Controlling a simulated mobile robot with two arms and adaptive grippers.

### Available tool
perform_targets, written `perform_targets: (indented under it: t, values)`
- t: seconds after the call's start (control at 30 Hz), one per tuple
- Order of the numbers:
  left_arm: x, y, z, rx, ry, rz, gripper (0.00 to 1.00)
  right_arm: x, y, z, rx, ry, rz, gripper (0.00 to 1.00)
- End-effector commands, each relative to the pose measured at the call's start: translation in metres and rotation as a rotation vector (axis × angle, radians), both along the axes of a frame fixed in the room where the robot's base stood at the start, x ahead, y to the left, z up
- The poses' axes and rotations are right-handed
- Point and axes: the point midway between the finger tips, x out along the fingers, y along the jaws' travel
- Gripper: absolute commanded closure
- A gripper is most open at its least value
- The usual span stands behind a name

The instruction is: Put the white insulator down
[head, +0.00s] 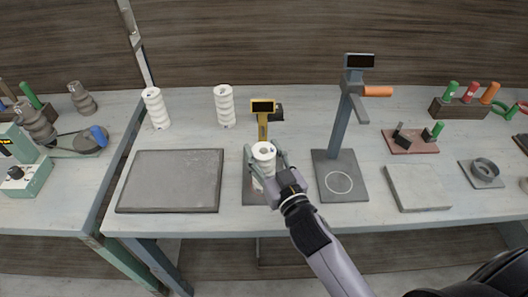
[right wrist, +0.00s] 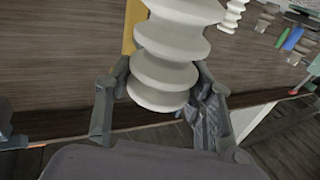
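A white ribbed insulator (head: 263,151) is between the fingers of my right gripper (head: 267,169), in front of the yellow gauge stand. In the right wrist view the insulator (right wrist: 165,65) fills the space between the two fingers (right wrist: 163,88), which press against its sides. Whether its bottom touches the stand's dark base plate (head: 252,192) is hidden by the gripper. Two similar white insulators, one at the left (head: 155,108) and one nearer the middle (head: 224,106), stand upright at the back of the table. My left gripper is not in view.
A grey slab (head: 170,181) lies left of the gripper. A blue-grey stand with an orange handle (head: 377,91) rises at the right, its base (head: 340,186) marked with a white circle. A light block (head: 417,188) lies further right. Bare tabletop shows behind the slab.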

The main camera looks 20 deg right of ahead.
Motion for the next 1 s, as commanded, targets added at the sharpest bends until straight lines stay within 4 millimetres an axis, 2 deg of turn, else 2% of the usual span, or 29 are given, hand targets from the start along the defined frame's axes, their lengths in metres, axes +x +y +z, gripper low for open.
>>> perform_targets:
  t: [0.27, 0.63, 0.77, 1.0]
  values:
    - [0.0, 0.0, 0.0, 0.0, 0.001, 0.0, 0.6, 0.0, 0.0, 0.0, 0.0, 0.002, -0.001, 0.33]
    - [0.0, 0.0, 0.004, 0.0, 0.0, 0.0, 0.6, 0.0, 0.0, 0.005, -0.001, 0.001, 0.0, 0.32]
    - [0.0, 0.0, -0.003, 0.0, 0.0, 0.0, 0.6, -0.015, -0.002, -0.001, 0.001, 0.004, 0.0, 0.32]
    - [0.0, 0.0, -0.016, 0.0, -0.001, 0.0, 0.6, -0.065, -0.008, -0.003, 0.0, 0.006, -0.002, 0.32]
